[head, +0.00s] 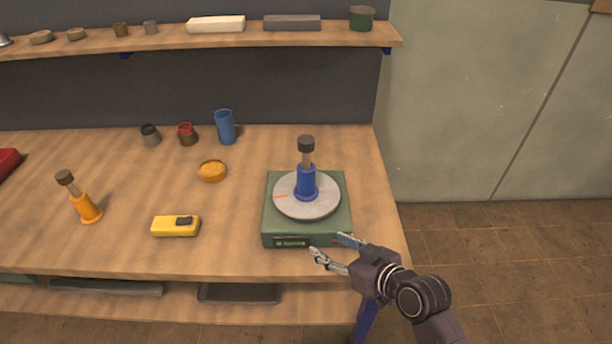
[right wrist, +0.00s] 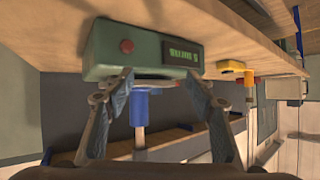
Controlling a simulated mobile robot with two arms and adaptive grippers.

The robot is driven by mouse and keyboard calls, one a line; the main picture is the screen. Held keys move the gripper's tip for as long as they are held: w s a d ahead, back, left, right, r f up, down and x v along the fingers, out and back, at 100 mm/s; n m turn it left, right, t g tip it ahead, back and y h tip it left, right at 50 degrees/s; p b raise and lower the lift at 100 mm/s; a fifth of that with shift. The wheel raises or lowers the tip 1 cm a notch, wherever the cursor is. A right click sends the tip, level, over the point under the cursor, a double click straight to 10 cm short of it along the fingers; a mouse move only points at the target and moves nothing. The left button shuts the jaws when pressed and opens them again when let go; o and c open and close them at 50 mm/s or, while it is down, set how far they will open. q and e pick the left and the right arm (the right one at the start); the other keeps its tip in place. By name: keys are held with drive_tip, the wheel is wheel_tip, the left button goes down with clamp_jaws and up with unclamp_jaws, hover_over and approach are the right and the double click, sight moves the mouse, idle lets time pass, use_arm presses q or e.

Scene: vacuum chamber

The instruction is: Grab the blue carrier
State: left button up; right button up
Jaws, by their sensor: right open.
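The blue carrier (head: 306,183) stands upright on the round grey plate (head: 287,205) of a green device (head: 340,190). A grey stem with a dark cap rises from it. My right gripper (head: 328,245) is open and empty at the device's front edge, in front of the carrier and apart from it. In the right wrist view, which looks upside down, the carrier (right wrist: 142,106) shows beyond the open fingers (right wrist: 157,80), with the green device (right wrist: 150,55) above. My left gripper is in neither view.
An orange carrier (head: 86,207) and a yellow meter (head: 176,226) stand to the left on the wooden table (head: 230,262). An orange dish (head: 212,171), a blue cup (head: 225,127) and small pots are farther back. A shelf (head: 200,40) with several items runs behind.

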sight(311, 146)
drive_tip(key=w+r+t+y, duration=0.1)
drive_tip(key=w+r, duration=0.3)
drive_tip(key=r, duration=0.1)
drive_tip(key=w+a+r+t+y, duration=0.1)
drive_tip(key=w+r+t, duration=0.1)
drive_tip(key=w+r, duration=0.2)
drive_tip(key=w+a+r+t+y, duration=0.1)
drive_tip(key=w+r, duration=0.3)
drive_tip(key=r, duration=0.3)
drive_tip(key=shift+w+r+n+t+p, duration=0.1)
drive_tip(key=shift+r+n+t+p, duration=0.1)
drive_tip(key=shift+n+t+p, duration=0.15)
drive_tip(key=p+x, duration=0.1)
drive_tip(key=x, duration=0.2)
drive_tip(key=p+x, duration=0.1)
drive_tip(key=x, duration=0.2)
drive_tip(key=shift+w+a+r, duration=0.15)
drive_tip(key=shift+w+r, duration=0.05)
drive_tip(key=shift+r, duration=0.05)
drive_tip(key=shift+w+a+f, duration=0.1)
drive_tip(key=shift+w+a, duration=0.15)
drive_tip(key=shift+w, duration=0.05)
clamp_jaws()
